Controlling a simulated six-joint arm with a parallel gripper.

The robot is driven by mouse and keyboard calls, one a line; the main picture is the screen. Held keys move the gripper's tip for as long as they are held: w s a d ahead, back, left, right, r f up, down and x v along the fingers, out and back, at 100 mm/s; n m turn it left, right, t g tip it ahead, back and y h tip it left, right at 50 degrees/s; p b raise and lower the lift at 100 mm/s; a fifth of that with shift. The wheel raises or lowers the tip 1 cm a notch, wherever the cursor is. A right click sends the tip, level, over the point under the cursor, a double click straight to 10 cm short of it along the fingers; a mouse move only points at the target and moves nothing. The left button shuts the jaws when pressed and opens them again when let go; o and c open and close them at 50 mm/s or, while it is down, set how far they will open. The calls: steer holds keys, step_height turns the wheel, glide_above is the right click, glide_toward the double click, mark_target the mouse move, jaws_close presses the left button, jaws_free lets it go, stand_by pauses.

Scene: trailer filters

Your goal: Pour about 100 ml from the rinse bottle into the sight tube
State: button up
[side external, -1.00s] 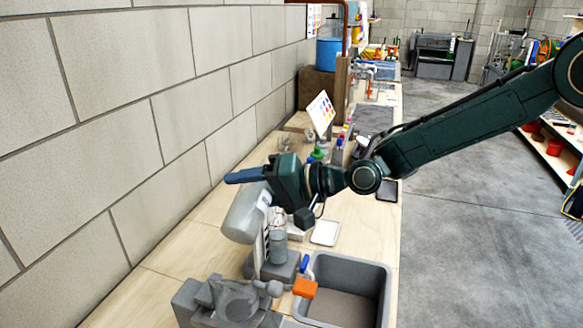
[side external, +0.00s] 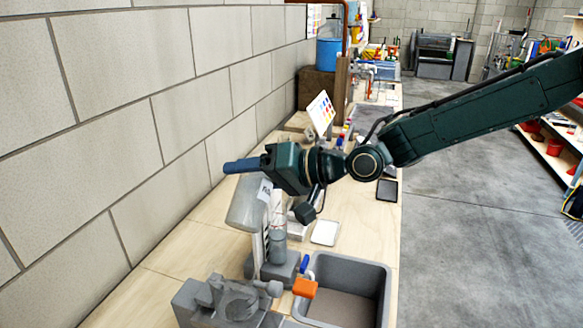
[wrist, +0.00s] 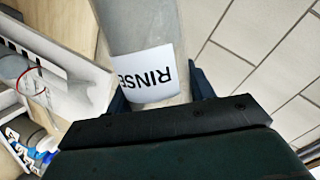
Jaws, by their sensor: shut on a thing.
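The rinse bottle (side external: 246,208) is a translucent grey bottle with a white label. My gripper (side external: 240,165) is shut on it and holds it tilted above the bench, close to the wall. In the wrist view the bottle (wrist: 140,28) lies between the blue fingers, with its RINSE label upside down. What looks like the sight tube (side external: 278,218) stands upright just right of the bottle, on a grey base beside a marked white strip. In the wrist view a white marked stand (wrist: 50,85) is left of the bottle. The bottle's mouth, any stream and the liquid levels cannot be made out.
A grey sink (side external: 345,290) with an orange-handled fitting (side external: 304,288) is at the front right. A grey vise-like device (side external: 230,300) is at the front. A white tray (side external: 325,232) lies behind the sink. The block wall (side external: 130,130) bounds the left.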

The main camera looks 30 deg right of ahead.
steer(key=shift+w+d+r+n, duration=0.15)
steer(key=shift+r+n, duration=0.1)
steer(key=shift+n, duration=0.25)
steer(key=shift+f+n+t+h, duration=0.35)
steer(key=shift+n+t+h, duration=0.05)
steer(key=shift+n, duration=0.2)
steer(key=n, duration=0.1)
steer(key=s+a+f+n+t, duration=0.1)
steer(key=n, duration=0.1)
steer(key=shift+f+h, duration=0.2)
steer(key=shift+h, duration=0.1)
steer(key=shift+s+a+f+n+t+h, duration=0.2)
steer(key=shift+n+t, duration=0.1)
steer(key=shift+n, duration=0.35)
steer(key=shift+s+a+f+n+t+h, duration=0.15)
steer(key=shift+n+t, duration=0.15)
steer(key=shift+n, duration=0.35)
steer(key=shift+r, duration=0.15)
steer(key=shift+r, duration=2.45)
